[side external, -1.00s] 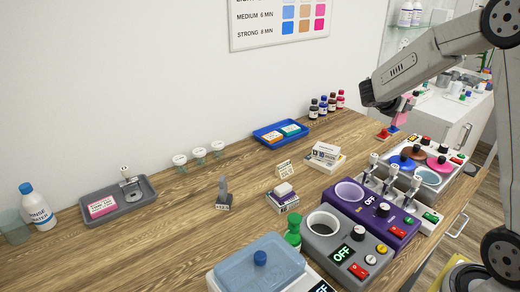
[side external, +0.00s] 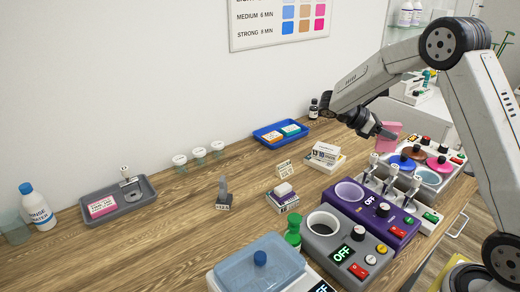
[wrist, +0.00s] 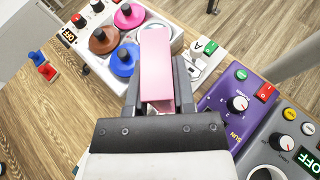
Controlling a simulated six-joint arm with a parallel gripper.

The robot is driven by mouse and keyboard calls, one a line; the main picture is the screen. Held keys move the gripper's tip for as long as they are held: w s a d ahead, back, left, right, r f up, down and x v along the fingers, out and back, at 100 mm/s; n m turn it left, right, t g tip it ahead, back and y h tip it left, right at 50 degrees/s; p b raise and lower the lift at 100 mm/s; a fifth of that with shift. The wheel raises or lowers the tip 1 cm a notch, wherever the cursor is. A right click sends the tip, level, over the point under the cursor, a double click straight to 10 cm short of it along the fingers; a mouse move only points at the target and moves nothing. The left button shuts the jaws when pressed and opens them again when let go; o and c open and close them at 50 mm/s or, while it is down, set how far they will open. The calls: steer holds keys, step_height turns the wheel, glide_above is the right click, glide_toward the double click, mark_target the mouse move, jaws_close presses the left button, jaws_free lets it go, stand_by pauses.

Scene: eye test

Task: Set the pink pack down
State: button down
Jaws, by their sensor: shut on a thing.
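The pink pack (side external: 390,133) is a plain pink box, held upright between the fingers of my gripper (side external: 380,132) at the right of the side view. In the wrist view the pack (wrist: 155,52) stands out beyond the two dark fingers of my gripper (wrist: 157,85), which are shut on its sides. It appears to be in the air, near the white unit with coloured round lids (side external: 432,163). Its lower end is partly hidden, and its exact height is unclear.
A purple unit (side external: 402,228) and a grey unit (side external: 374,248) stand in front. White boxes (side external: 325,157) and a blue tray (side external: 268,142) are to the left. A grey tray (side external: 142,207) holds a pink-and-white box (side external: 102,206). Bare wood lies between them.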

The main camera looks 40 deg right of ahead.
steer(key=a+f+m+g+y, duration=0.4)
steer(key=a+m+y, duration=0.6)
steer(key=a, duration=0.2)
steer(key=w+a+r+m+t+y, duration=0.4)
steer(key=a+m, duration=0.2)
steer(key=a, duration=0.2)
steer(key=w+a+r+m+t+y, duration=0.3)
steer(key=a+m+t+y, duration=0.2)
steer(key=a, duration=0.3)
steer(key=w+a+r+m+t+y, duration=0.4)
steer(key=a+m, duration=0.2)
steer(key=a, duration=0.3)
steer(key=shift+w+d+f, duration=0.1)
steer(key=shift+d+f, duration=0.05)
steer(key=shift+f, duration=5.9)
steer(key=shift+d+f, duration=0.1)
steer(key=shift+f, duration=5.95)
steer(key=shift+f, duration=0.15)
steer(key=shift+c, duration=2.2)
jaws_free()
